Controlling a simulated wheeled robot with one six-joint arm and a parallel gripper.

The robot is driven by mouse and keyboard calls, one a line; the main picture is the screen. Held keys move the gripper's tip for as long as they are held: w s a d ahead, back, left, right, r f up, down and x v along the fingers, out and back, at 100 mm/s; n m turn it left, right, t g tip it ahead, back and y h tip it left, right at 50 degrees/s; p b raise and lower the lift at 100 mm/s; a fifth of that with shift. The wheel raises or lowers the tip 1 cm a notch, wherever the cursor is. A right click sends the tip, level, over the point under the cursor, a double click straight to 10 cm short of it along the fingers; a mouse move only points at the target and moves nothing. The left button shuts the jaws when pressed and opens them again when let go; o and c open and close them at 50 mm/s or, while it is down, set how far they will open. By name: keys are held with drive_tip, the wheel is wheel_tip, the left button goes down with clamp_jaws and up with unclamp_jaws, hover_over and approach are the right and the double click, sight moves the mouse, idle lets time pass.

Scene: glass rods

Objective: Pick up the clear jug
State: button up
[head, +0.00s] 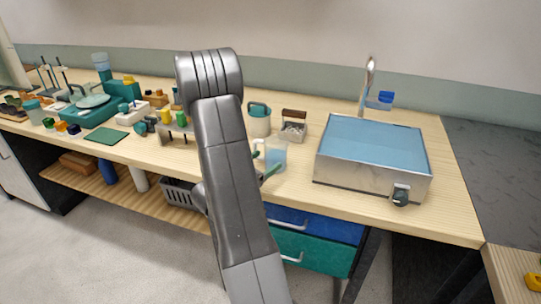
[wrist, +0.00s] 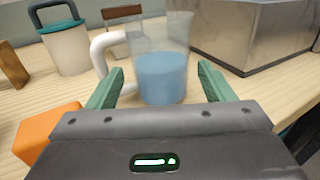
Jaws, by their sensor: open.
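The clear jug (wrist: 163,68) stands upright on the wooden bench, part filled with blue liquid, its white handle (wrist: 102,52) on the left. In the head view the jug (head: 276,155) shows just right of my arm. My gripper (wrist: 160,80) is open, with its green fingers apart on either side of the jug's lower part in the wrist view. I cannot tell whether a finger touches it. In the head view my arm hides most of the gripper.
A lidded pot (wrist: 66,45) with a dark handle stands behind left. An orange block (wrist: 45,132) is close at left. A metal water bath (head: 370,155) stands to the right. Bench around the jug's front edge is narrow; drawers (head: 310,224) are below.

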sight(268, 159)
drive_tip(key=shift+p+x, duration=0.4)
drive_tip(key=shift+x, duration=1.9)
drive_tip(key=c, duration=1)
drive_tip(key=shift+o, duration=0.2)
wheel_tip(268, 159, up, 10)
